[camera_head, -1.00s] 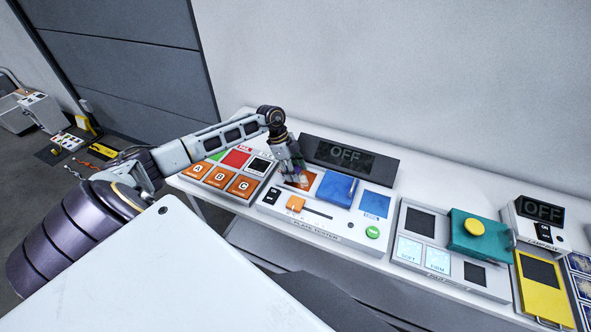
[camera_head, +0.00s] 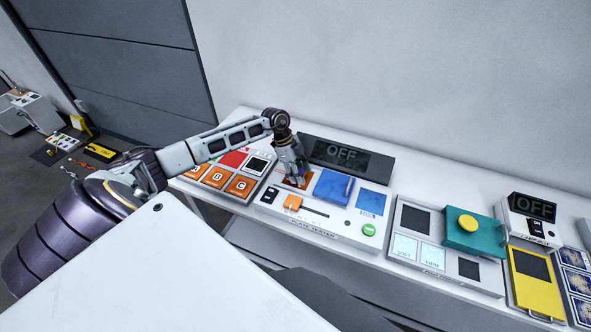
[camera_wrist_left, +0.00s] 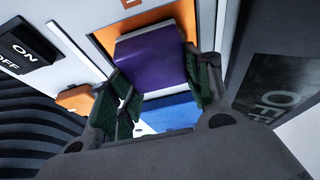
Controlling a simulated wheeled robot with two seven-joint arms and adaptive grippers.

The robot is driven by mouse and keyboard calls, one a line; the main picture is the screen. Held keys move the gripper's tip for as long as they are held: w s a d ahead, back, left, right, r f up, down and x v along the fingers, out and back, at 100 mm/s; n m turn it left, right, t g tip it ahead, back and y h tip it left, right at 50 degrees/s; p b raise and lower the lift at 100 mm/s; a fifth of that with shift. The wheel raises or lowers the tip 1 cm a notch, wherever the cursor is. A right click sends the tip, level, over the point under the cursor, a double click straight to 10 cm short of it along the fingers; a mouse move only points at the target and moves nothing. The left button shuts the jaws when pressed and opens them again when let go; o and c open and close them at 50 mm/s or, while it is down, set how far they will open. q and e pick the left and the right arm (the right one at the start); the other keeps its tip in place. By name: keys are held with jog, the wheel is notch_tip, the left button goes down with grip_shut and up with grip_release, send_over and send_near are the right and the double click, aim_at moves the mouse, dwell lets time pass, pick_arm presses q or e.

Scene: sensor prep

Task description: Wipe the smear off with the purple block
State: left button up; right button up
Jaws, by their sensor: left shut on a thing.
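The purple block (camera_wrist_left: 150,58) is between the two fingers of my left gripper (camera_wrist_left: 168,88) in the left wrist view. The gripper is shut on it. The block is over or on the orange pad (camera_wrist_left: 105,38) of the plate tester; I cannot tell if they touch. In the head view my left gripper (camera_head: 294,178) points down at the orange pad (camera_head: 306,184), and the block is mostly hidden by the fingers. No smear can be made out; the block and gripper cover part of the pad. My right gripper is not in view.
The plate tester (camera_head: 328,225) also has a blue plate (camera_head: 333,187), an orange slider (camera_head: 292,202), a green button (camera_head: 369,229) and an OFF display (camera_head: 345,155) behind. Lettered orange buttons (camera_head: 215,177) lie left.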

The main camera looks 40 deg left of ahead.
aim_at(314, 183)
pick_arm(q)
jog(key=shift+w+d+r, duration=0.1)
jog(key=shift+d, duration=0.35)
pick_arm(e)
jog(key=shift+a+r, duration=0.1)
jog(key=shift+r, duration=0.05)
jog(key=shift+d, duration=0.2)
pick_arm(q)
jog(key=shift+w+d, duration=0.1)
jog(key=shift+d, duration=0.2)
jog(key=shift+w+d+p, duration=0.2)
jog(key=shift+d+p, duration=0.2)
jog(key=shift+d, duration=0.9)
jog(key=shift+c, duration=0.5)
jog(key=shift+d, duration=0.3)
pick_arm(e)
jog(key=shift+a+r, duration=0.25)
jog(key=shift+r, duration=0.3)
